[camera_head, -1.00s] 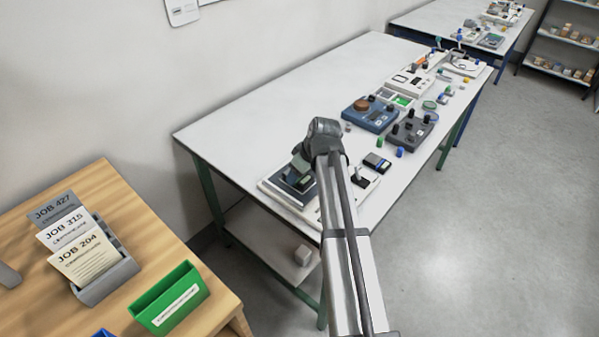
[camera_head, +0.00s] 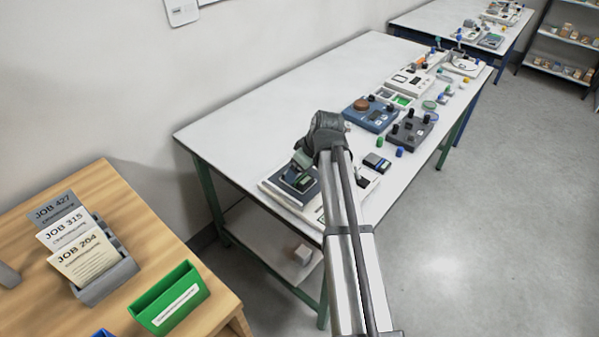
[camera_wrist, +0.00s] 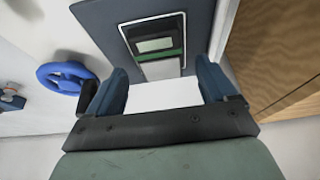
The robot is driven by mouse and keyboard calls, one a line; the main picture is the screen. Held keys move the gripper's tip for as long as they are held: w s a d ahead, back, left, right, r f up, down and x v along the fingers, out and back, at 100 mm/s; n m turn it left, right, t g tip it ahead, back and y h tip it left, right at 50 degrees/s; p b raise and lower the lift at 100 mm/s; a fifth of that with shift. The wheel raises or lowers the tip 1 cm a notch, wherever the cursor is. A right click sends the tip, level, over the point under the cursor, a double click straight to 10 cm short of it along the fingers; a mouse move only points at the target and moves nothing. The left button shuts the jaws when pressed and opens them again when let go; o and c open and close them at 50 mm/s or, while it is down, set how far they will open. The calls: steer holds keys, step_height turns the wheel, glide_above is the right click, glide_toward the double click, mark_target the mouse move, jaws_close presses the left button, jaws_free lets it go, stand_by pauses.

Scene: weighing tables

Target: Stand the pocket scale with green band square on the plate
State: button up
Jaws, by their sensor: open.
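The pocket scale with green band (camera_wrist: 154,44) lies on a dark blue-grey plate (camera_wrist: 98,22) in the wrist view. Its grey display, green band and pale lower part show, and its sides look roughly in line with the plate's. In the head view the scale (camera_head: 303,183) is small and partly covered, on the dark plate (camera_head: 283,184) at the table's near end. My gripper (camera_wrist: 160,67) is open, its two blue fingers apart on either side of the scale's lower end, with no visible contact. In the head view my gripper (camera_head: 302,163) is just above the scale.
A blue ring-shaped knob (camera_wrist: 63,77) is left of the fingers in the wrist view. A small dark device (camera_head: 376,162), a blue balance (camera_head: 369,115) and a dark balance (camera_head: 412,130) stand farther along the table. The table's left part (camera_head: 270,110) is clear.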

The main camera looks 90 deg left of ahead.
steer(key=v, duration=1)
stand_by(0.8)
